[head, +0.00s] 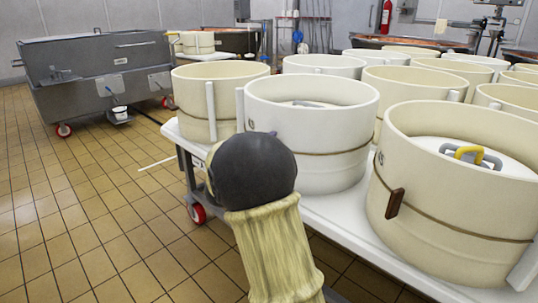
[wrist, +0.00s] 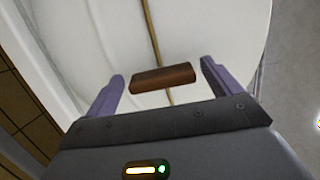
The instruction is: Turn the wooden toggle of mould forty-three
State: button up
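In the wrist view a brown wooden toggle (wrist: 162,79) sits on a thin cord (wrist: 152,30) that runs round a pale mould (wrist: 85,40). The toggle lies crosswise to the cord. My gripper (wrist: 162,70) is open, with one purple-grey finger on each side of the toggle; a gap shows at both ends. I cannot read the number forty-three on any mould.
The moulds stand close together on a white wheeled table (head: 350,210). A yellow-and-grey handle (head: 470,155) shows inside the right mould. More moulds (head: 415,88) fill the table behind. A steel vat (head: 100,75) stands at the far left. Tiled floor (head: 90,200) is clear on the left.

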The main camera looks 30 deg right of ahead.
jog(key=p+v, duration=0.5)
jog(key=v, duration=1.2)
jog(key=shift+a+p, duration=0.2)
jog(key=shift+p, duration=0.1)
